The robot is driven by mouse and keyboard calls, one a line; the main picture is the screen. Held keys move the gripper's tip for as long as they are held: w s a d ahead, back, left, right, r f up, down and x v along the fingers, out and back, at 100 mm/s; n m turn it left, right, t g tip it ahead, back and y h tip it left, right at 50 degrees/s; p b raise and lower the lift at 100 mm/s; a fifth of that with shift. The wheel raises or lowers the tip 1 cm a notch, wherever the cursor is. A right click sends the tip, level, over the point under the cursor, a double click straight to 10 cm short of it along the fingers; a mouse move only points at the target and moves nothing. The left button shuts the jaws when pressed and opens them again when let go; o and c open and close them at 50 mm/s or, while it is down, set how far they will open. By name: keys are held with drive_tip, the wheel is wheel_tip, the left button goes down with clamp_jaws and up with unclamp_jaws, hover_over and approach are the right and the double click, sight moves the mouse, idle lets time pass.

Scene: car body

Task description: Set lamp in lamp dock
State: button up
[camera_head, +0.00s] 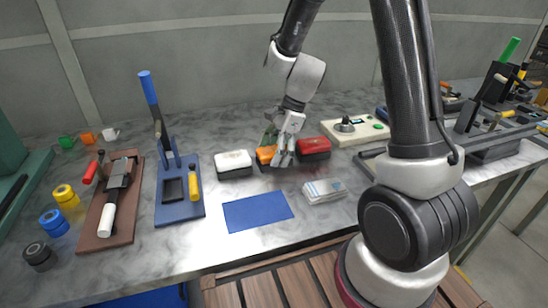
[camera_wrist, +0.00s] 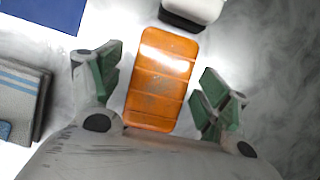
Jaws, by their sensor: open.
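An orange lamp-like block (camera_head: 266,154) lies on the grey table between a white block (camera_head: 234,162) and a red block (camera_head: 313,148), both with dark bases. My gripper (camera_head: 278,156) is over the orange block and partly hides it. In the wrist view the orange block (camera_wrist: 160,82) lies between the spread green-padded fingers of my gripper (camera_wrist: 161,86), with a gap on each side. The gripper is open and holds nothing. I cannot tell for sure which thing is the lamp dock.
A blue mat (camera_head: 257,212) lies in front, with a folded cloth (camera_head: 324,190) to its right. A cream panel with a knob (camera_head: 355,129) stands behind right. A blue tray (camera_head: 179,207) and a brown tray (camera_head: 102,236) with tools are left. Bare table lies behind the blocks.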

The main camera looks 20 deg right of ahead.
drive_tip(key=shift+f, duration=0.25)
idle(0.3)
drive_tip(key=c, duration=1.3)
drive_tip(key=shift+r, duration=0.1)
